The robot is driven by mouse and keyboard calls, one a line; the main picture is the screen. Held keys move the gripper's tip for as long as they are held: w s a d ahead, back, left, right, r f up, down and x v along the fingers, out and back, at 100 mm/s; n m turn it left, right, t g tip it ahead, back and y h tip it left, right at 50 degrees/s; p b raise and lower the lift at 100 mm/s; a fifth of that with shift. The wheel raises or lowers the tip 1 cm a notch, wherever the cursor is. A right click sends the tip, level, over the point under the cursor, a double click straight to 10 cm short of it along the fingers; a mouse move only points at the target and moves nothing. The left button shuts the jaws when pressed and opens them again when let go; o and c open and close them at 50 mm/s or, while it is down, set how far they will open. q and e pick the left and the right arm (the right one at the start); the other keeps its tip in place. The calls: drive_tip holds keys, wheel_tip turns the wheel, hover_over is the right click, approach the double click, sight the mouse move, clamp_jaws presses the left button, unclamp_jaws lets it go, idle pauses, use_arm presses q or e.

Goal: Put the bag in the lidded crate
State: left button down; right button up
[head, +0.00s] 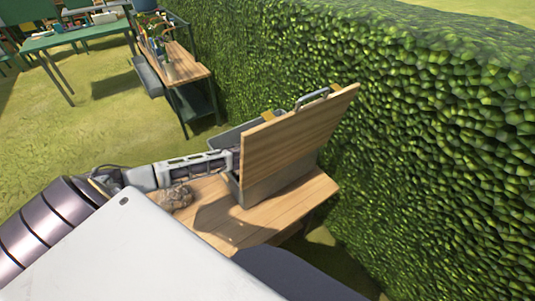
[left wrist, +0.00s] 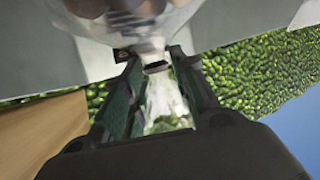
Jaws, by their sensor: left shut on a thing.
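The lidded crate (head: 278,184) is grey and stands on a small wooden table. Its wooden lid (head: 290,138) is raised and tilted, with a metal handle on top. My left arm reaches in from the left, and its gripper end is hidden behind the lid in the head view. In the left wrist view, my left gripper (left wrist: 155,66) is shut on the gathered neck of a clear bag (left wrist: 140,24) with brownish contents. Grey crate walls (left wrist: 235,22) show on both sides of the bag. How deep the bag sits is unclear. My right gripper is out of view.
A brown lumpy object (head: 176,197) lies on the small table (head: 300,200), left of the crate. A tall green hedge (head: 420,130) stands close on the right. A wooden bench (head: 185,66) and a green table (head: 75,37) stand farther back on open grass.

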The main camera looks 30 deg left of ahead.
use_arm(q)
wheel_tip(320, 180, down, 2)
drive_tip(key=shift+f, duration=0.15)
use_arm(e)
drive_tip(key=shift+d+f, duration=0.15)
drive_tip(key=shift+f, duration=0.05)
use_arm(q)
drive_tip(key=shift+f, duration=0.1)
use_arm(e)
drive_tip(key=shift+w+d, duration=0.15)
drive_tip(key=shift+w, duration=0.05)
use_arm(q)
drive_tip(key=shift+f+b, duration=0.45)
drive_tip(key=shift+f, duration=1.4)
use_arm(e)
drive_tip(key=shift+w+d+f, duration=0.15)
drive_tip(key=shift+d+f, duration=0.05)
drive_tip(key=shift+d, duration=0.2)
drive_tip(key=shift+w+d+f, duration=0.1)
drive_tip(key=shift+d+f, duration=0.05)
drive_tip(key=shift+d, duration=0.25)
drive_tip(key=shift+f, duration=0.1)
